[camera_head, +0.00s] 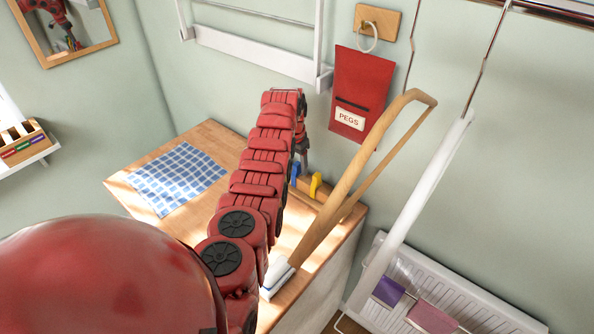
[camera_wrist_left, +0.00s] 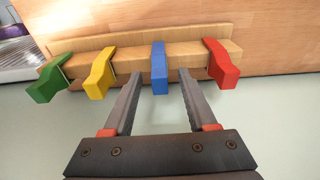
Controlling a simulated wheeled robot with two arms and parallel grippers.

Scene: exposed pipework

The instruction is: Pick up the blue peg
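The blue peg (camera_wrist_left: 159,68) stands in a wooden rail (camera_wrist_left: 130,50), between a yellow peg (camera_wrist_left: 98,74) and a red peg (camera_wrist_left: 220,64) in the left wrist view. My left gripper (camera_wrist_left: 160,76) is open. Its two fingertips lie on either side of the blue peg, with a gap visible on both sides. In the head view the blue peg (camera_head: 295,173) shows partly beside my left arm, just below my left gripper (camera_head: 302,158). My right gripper is in neither view.
A green peg (camera_wrist_left: 48,83) sits at the rail's left end. A wooden hanger-like frame (camera_head: 365,160) rises close to the right of my left arm. A red "PEGS" pouch (camera_head: 360,85) hangs on the wall. A blue checked cloth (camera_head: 178,178) lies on the wooden worktop (camera_head: 215,135).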

